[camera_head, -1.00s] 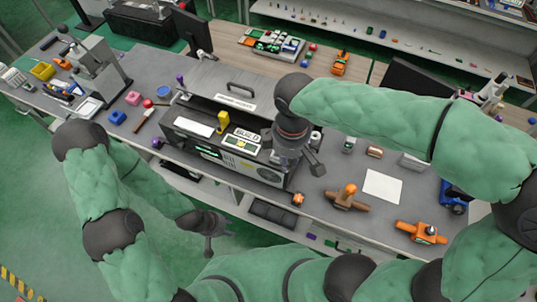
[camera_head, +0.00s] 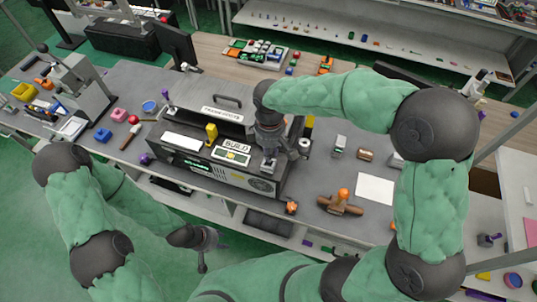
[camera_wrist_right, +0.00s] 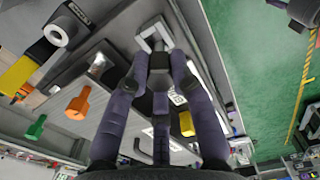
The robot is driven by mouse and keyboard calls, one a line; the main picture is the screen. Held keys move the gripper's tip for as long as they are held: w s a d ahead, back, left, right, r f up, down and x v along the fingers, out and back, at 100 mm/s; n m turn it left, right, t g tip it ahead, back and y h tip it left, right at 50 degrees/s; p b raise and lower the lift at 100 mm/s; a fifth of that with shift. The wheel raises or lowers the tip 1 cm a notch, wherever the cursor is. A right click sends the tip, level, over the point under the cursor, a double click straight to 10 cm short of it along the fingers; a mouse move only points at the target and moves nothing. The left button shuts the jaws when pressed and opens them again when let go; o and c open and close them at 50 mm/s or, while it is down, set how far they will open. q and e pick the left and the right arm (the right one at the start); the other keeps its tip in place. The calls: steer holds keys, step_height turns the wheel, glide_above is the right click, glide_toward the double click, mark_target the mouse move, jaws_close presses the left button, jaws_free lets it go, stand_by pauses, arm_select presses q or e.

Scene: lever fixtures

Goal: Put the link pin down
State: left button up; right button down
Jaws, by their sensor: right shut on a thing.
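My right gripper (camera_head: 268,158) hangs over the right end of the grey box marked BUILD (camera_head: 250,183), in the head view. It is shut on a small pale grey metal piece, which I take to be the link pin; the fingers hide most of it. In the right wrist view the dark fingers (camera_wrist_right: 153,62) come together, with a light grey metal part (camera_wrist_right: 152,36) at their tips. I cannot tell whether the held piece touches the box. My left gripper (camera_head: 208,250) hangs low in front of the bench, fingers spread and empty.
The BUILD box carries a yellow piece (camera_head: 211,132) and a white card (camera_head: 183,142). An orange-knobbed brown fixture (camera_head: 341,203) and a white sheet (camera_head: 375,189) lie to its right.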

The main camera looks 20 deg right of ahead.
steer(key=shift+w+f, duration=0.55)
steer(key=shift+f, duration=0.15)
steer(key=shift+w+f, duration=0.2)
steer(key=shift+f, duration=1.5)
steer(key=shift+f, duration=0.2)
steer(key=c, duration=1.1)
jaws_free()
steer(key=shift+o, duration=0.2)
steer(key=shift+r, duration=0.1)
step_height(320, 180, up, 12)
steer(key=shift+r, duration=0.1)
